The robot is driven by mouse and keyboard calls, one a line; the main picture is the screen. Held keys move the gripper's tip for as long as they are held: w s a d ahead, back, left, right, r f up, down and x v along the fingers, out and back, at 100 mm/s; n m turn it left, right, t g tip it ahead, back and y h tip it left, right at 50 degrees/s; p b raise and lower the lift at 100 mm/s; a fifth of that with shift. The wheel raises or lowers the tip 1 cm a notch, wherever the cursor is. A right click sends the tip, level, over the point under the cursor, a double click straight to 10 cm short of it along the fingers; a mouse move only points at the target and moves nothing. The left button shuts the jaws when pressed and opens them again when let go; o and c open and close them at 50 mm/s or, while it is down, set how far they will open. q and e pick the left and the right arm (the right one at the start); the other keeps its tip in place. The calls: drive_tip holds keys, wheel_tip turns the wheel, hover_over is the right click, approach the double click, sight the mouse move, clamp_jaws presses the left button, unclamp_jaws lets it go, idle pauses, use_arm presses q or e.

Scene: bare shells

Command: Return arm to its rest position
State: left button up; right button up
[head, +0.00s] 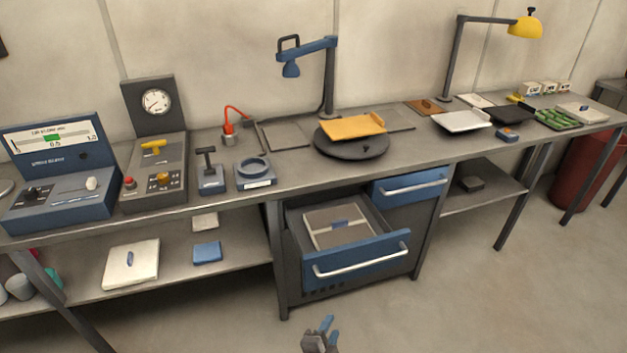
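My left gripper (329,330) shows at the bottom edge of the head view, small and partly cut off, with blue finger parts above a grey body. It is over the floor in front of the open drawer (357,262), apart from the bench. I see nothing clearly held in it, and I cannot tell whether its fingers are apart. My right gripper is not in view.
The lower drawer stands pulled out with a grey box (345,212) inside; the upper drawer (409,187) is shut. The grey bench (296,172) carries a turntable (350,148) with an orange tray (353,127), lamps and instruments. Floor in front is clear.

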use_arm(q)
drive_tip(key=s+a+f+n+g+y, duration=0.2)
drive_tip(key=a+f+n+g, duration=0.3)
drive_tip(key=f, duration=0.5)
drive_tip(key=s+a+f+n+g+y, duration=0.25)
drive_tip(key=a+f+n, duration=0.4)
drive_tip(key=f, duration=0.35)
drive_tip(key=s+a+f+n+g, duration=0.2)
drive_tip(key=s+a+f, duration=0.3)
drive_tip(key=s, duration=0.3)
drive_tip(key=s+a+f+n+g, duration=0.2)
drive_tip(key=s+a+f, duration=0.3)
drive_tip(key=s+f, duration=0.3)
drive_tip(key=shift+s+g+y, duration=0.35)
drive_tip(key=shift+s+g, duration=0.1)
drive_tip(key=shift+s, duration=0.25)
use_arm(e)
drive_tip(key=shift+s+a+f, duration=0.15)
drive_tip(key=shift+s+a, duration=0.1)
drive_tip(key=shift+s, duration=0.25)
use_arm(q)
drive_tip(key=shift+f, duration=0.1)
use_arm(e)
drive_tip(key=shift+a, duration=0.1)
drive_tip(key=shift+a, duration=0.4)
